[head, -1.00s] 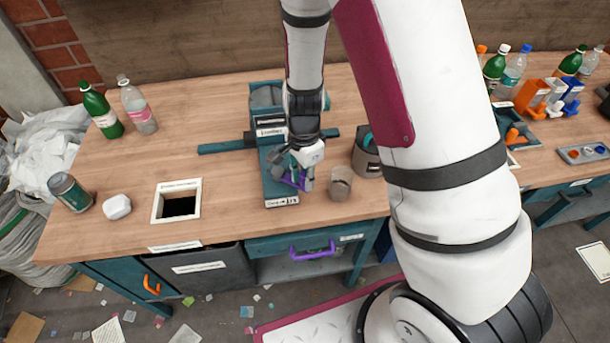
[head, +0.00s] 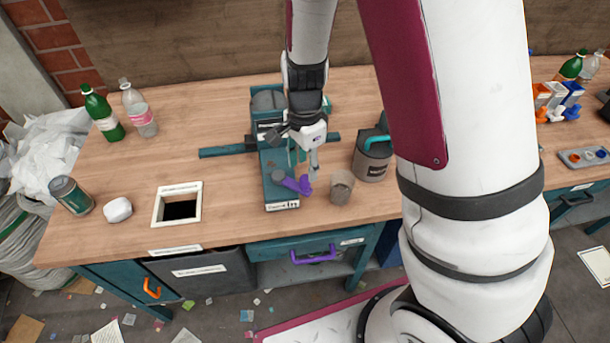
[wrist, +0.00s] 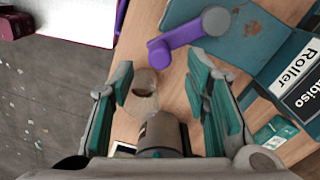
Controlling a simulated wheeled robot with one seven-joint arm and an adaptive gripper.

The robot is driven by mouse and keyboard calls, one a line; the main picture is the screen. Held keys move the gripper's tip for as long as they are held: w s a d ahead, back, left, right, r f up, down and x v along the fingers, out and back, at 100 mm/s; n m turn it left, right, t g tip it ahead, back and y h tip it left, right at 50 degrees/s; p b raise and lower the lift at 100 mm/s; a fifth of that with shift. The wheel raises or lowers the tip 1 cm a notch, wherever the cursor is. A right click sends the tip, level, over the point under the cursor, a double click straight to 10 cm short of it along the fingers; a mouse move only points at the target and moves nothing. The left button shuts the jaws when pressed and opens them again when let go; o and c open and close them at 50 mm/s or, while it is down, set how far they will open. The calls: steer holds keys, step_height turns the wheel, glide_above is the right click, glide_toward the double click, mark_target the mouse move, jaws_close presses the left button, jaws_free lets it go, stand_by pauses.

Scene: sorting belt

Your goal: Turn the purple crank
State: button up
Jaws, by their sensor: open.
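The purple crank (head: 298,184) sits on the front end of the teal roller machine (head: 281,203). Its arm points right from a grey hub. In the wrist view the purple crank (wrist: 178,38) shows just past my fingertips, with its grey hub to the upper right. My gripper (head: 311,163) is open and empty, above and slightly behind the crank in the head view. In the wrist view my gripper (wrist: 160,70) has its two teal-padded fingers spread wide. I see no contact with the crank.
A grey-brown cup (head: 341,187) stands just right of the crank. A dark canister with a teal handle (head: 372,160) stands behind it. A white-framed square opening (head: 157,207) is at the left. The bench between opening and machine is clear.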

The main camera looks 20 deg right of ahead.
steer(key=shift+r, duration=2.75)
